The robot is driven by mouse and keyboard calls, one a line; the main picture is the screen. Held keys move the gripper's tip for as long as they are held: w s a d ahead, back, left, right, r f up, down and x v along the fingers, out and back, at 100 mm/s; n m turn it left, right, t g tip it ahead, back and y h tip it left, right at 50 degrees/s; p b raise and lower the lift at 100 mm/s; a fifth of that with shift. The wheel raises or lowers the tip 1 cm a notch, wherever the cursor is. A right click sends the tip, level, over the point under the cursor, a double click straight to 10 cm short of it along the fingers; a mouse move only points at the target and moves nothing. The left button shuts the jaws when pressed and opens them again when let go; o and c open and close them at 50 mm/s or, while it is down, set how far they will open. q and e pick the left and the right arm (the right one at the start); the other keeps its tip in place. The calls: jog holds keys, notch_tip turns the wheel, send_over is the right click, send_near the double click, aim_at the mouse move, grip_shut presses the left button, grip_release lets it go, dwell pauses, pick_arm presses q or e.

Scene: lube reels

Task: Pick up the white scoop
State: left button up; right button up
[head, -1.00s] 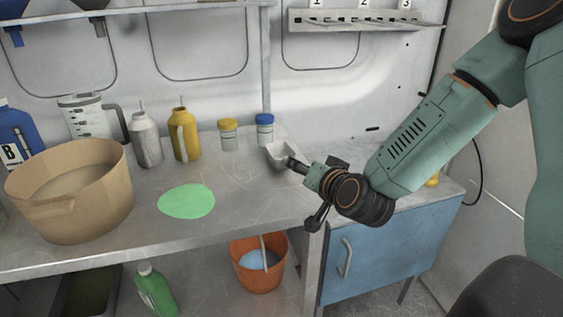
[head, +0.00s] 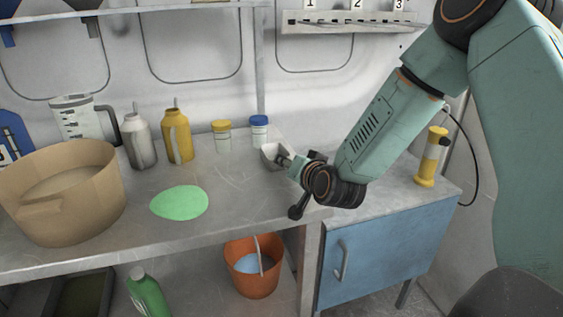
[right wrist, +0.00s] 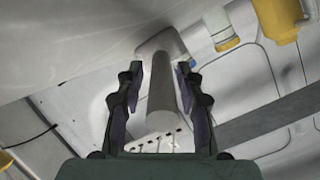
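The white scoop (head: 271,155) lies on the metal bench near its right end, its handle toward my right gripper (head: 288,165). In the right wrist view the scoop's handle (right wrist: 160,100) runs between the two fingers of my right gripper (right wrist: 159,72). The fingers are apart, one on each side of the handle, with a visible gap on the left side. The scoop's head is partly seen beyond the fingertips. My left gripper is in neither view.
A blue-lidded jar (head: 259,132) and a yellow-lidded jar (head: 221,135) stand behind and left of the scoop. A green disc (head: 179,203) and a tan basin (head: 66,190) are further left.

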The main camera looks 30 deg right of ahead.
jog(key=shift+w+a, duration=0.1)
jog(key=c, duration=0.4)
grip_shut()
jog(key=shift+r, duration=0.15)
notch_tip(320, 180, up, 10)
jog(key=p, duration=0.3)
